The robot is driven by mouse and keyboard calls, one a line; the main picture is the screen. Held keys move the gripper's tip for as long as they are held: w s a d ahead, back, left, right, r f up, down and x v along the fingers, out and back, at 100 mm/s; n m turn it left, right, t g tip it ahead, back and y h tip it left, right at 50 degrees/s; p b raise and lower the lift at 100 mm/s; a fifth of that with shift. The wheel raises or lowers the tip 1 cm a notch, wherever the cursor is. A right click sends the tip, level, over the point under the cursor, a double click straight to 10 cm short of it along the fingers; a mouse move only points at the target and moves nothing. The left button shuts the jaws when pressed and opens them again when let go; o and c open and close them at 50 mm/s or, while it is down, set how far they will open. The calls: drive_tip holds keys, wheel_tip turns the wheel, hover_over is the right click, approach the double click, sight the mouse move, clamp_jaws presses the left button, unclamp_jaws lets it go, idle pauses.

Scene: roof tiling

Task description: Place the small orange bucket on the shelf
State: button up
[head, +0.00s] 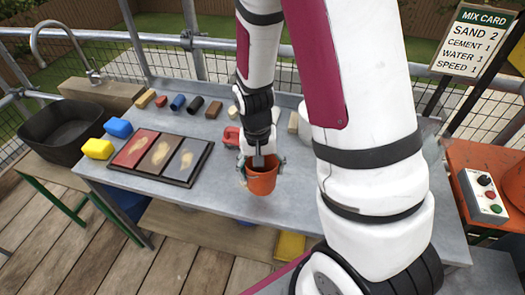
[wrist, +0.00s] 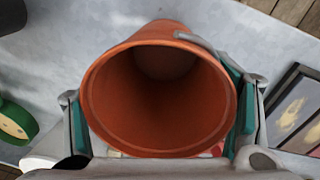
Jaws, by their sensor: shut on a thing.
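The small orange bucket (head: 262,183) is in my gripper (head: 261,166), over the front part of the grey table. In the wrist view the bucket (wrist: 158,95) fills the middle, its open mouth facing the camera and its inside looking empty. The fingers of my gripper (wrist: 157,112), with green pads, press on both sides of it. A thin grey handle lies at its rim. A wooden shelf board (head: 190,222) shows below the table; much of it is hidden by the tabletop and my arm. I cannot tell whether the bucket touches the table.
The grey table (head: 225,195) holds a dark tray with three panels (head: 158,158), yellow and blue sponges (head: 98,148) and several small coloured pieces at the back. A black tub (head: 48,130) stands left. A yellow object (head: 290,246) sits low under the table. A control box (head: 484,195) is right.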

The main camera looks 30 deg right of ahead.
drive_tip(key=shift+s+d+f+m, duration=0.1)
drive_tip(key=shift+s+d+m, duration=0.1)
drive_tip(key=shift+s, duration=0.25)
drive_tip(key=shift+s+d+f+m, duration=0.1)
drive_tip(key=shift+s+m, duration=0.1)
drive_tip(key=shift+s, duration=0.2)
drive_tip(key=shift+w+a+f+p, duration=0.15)
drive_tip(key=shift+w+f, duration=0.7)
drive_tip(key=shift+w, duration=1.7)
drive_tip(key=shift+w+a+f+p, duration=0.15)
drive_tip(key=shift+w+f, duration=0.65)
drive_tip(key=shift+w, duration=1.8)
drive_tip(key=shift+w+f+p, duration=0.15)
drive_tip(key=shift+w+f, duration=0.7)
drive_tip(key=shift+w, duration=1.7)
drive_tip(key=o, duration=1.7)
drive_tip(key=shift+f, duration=0.15)
